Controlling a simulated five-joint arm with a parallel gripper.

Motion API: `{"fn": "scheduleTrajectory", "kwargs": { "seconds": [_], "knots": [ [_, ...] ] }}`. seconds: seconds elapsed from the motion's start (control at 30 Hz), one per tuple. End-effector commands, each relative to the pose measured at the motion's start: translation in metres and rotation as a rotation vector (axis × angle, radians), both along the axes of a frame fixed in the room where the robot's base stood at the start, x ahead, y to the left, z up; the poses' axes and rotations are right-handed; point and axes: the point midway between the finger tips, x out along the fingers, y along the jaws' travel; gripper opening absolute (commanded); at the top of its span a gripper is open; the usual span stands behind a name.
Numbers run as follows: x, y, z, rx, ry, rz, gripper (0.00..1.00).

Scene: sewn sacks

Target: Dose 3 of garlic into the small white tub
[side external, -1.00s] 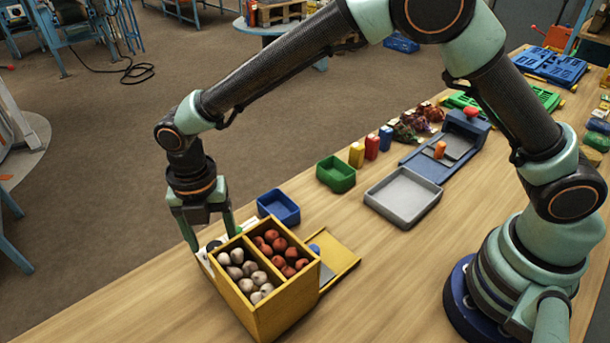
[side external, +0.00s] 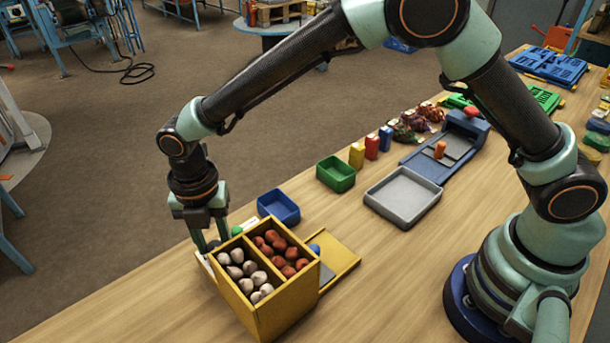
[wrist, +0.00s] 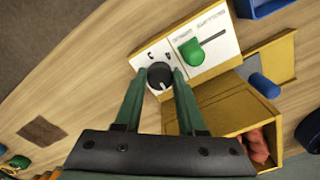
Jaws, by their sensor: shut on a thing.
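A yellow two-compartment box (side external: 262,318) holds white garlic bulbs (side external: 243,272) in its left compartment and reddish-brown lumps (side external: 282,250) in the other. On its far side is a white panel (wrist: 215,45) with a black round dial (wrist: 159,75) and a green slider handle (wrist: 191,50) in a slot. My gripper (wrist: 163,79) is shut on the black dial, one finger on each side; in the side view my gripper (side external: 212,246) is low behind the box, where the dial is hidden. I cannot make out a small white tub.
A blue tub (side external: 279,208), a green tub (side external: 336,174) and a light grey tray (side external: 403,197) stand to the right of the box. A yellow ledge with a blue knob (wrist: 264,85) adjoins the box. Yellow, red and blue blocks (side external: 371,147) stand farther back.

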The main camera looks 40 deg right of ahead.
Motion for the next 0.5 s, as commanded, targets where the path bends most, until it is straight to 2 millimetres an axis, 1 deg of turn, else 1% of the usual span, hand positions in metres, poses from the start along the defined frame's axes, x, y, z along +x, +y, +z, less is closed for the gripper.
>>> {"fn": "scheduleTrajectory", "kwargs": {
  "seconds": [0.27,0.5],
  "knots": [
    [-0.0003,-0.0003,0.0008,-0.002,0.001,-0.185,0.00],
    [-0.0005,-0.0003,0.0010,-0.001,0.001,-0.410,0.00]
  ]
}}
